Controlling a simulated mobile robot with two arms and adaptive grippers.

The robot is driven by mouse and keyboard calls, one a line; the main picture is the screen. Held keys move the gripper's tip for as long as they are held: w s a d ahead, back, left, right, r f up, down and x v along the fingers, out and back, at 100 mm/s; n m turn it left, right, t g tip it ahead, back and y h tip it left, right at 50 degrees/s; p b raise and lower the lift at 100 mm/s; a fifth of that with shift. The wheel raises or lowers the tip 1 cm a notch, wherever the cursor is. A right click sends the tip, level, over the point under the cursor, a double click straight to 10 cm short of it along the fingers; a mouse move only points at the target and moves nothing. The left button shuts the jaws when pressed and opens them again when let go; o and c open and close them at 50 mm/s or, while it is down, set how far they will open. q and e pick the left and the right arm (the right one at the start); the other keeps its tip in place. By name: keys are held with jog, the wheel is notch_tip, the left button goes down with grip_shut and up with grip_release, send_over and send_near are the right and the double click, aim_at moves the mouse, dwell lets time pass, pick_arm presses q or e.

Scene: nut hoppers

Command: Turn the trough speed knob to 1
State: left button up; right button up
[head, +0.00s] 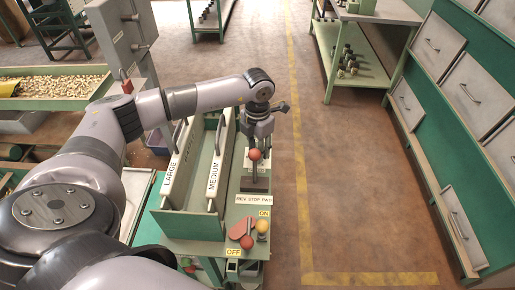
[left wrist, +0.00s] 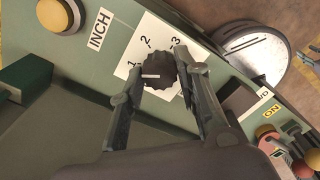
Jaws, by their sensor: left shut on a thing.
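The trough speed knob (left wrist: 158,72) is black and ribbed, with a white pointer line, on a white plate (left wrist: 150,33) marked 1, 2, 3. In the left wrist view its pointer points left, close to the 1 and slightly below it. My left gripper (left wrist: 160,76) has its two fingers on either side of the knob and is shut on it. In the head view my left gripper (head: 260,130) hangs over the far end of the green bench, and I cannot make out the knob there.
A red-ball lever (head: 254,154) stands near my left gripper, behind a REV STOP FWD label (head: 254,199). The yellow INCH button (left wrist: 62,13) is near the knob. Red and yellow buttons (head: 262,226) sit at the front. Open floor lies right.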

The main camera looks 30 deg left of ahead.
pick_arm(q)
jog(key=shift+w+r, duration=0.1)
jog(key=o, duration=1.1)
jog(key=shift+o, duration=0.2)
notch_tip(320, 180, up, 12)
jog(key=shift+d, duration=0.1)
